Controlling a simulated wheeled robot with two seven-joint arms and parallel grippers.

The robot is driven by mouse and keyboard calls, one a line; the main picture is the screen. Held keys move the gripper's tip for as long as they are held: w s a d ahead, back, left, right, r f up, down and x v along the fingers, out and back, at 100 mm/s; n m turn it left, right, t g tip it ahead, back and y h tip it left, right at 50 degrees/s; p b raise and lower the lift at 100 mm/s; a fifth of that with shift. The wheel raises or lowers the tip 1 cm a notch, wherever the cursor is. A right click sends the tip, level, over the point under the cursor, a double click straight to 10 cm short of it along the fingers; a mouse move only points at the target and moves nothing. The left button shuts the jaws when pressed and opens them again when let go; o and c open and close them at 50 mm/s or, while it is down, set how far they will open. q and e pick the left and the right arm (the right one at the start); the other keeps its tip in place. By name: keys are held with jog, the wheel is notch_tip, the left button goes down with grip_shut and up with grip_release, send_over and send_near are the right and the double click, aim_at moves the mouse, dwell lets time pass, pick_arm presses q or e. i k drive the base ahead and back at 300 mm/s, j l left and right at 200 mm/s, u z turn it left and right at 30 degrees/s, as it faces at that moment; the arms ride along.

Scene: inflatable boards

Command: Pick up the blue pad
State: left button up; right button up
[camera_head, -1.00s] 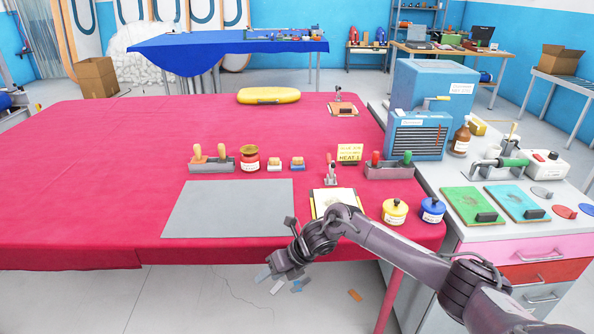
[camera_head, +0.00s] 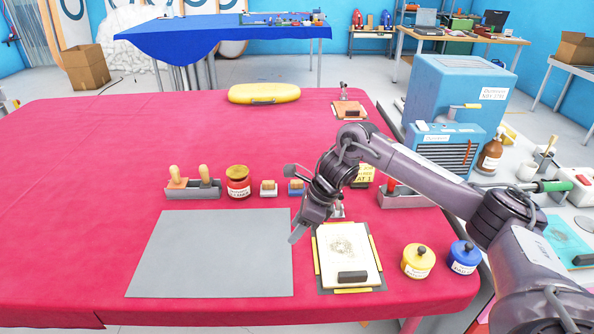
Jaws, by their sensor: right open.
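A small block with a blue base and a tan top (camera_head: 297,187) sits on the red table, partly beside my right arm. A light-blue flat pad with a black handle (camera_head: 566,240) lies on the side counter at the right edge, partly hidden by my arm. I cannot tell which of the two is the blue pad. My right gripper (camera_head: 299,232) hangs over the table, fingers pointing down and left, near the right edge of the grey sheet (camera_head: 210,255). It is open and holds nothing that I can see. My left gripper is out of view.
A cream board with a black handle (camera_head: 345,262), a yellow pot (camera_head: 418,262) and a blue pot (camera_head: 463,257) stand at the front right. The table's left half is clear.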

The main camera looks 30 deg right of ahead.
aim_at(296, 187)
jog(key=i+l, duration=0.6)
jog(key=i, duration=0.15)
